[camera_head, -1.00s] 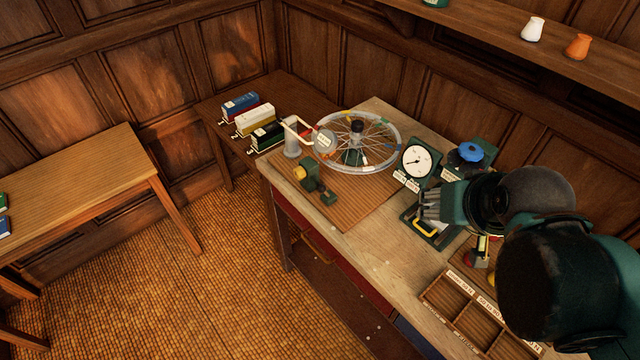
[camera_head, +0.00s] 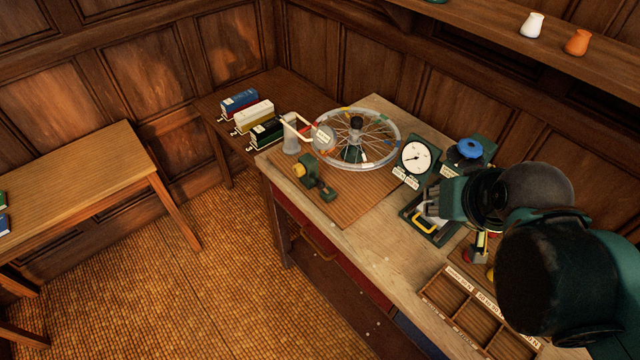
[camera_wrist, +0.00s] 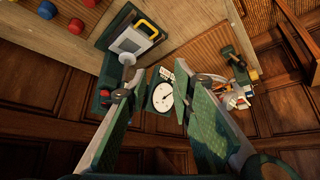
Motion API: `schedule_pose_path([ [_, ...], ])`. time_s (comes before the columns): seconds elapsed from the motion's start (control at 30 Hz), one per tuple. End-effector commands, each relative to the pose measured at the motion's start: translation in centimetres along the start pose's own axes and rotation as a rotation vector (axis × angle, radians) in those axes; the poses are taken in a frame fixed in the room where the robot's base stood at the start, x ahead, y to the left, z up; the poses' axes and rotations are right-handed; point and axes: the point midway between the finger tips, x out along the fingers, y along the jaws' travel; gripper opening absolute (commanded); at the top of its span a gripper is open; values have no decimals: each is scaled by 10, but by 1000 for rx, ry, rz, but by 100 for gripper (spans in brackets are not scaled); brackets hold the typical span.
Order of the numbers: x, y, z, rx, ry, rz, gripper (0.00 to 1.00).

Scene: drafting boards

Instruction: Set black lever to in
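I cannot make out a black lever with certainty in either view. A dark green base with a pale plate and a yellow handle (camera_head: 424,224) lies on the workbench; it also shows at the top of the wrist view, where its yellow handle (camera_wrist: 147,28) is clear. My gripper (camera_wrist: 165,88) is open and empty, its two green-padded fingers wide apart. A white round dial (camera_wrist: 163,97) shows between them, farther off. In the head view my gripper (camera_head: 436,208) hangs over the green base and hides part of it.
The dial gauge (camera_head: 415,157) and a blue knob (camera_head: 469,149) stand close to my gripper. A compartment tray (camera_head: 462,301) lies at the front. Bare bench top lies left of the green base.

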Motion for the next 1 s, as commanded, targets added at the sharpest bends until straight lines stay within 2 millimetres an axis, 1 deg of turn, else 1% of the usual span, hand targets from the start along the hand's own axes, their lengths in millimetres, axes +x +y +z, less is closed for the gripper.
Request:
schedule_pose_path([
  [0.17,1,-3,-5,15,-9,-5,23],
  [0.37,6,-12,-17,68,-38,-15,23],
  [0.67,20,-35,-41,186,-104,-31,23],
  [1.0,42,-65,-64,322,-183,-32,23],
])
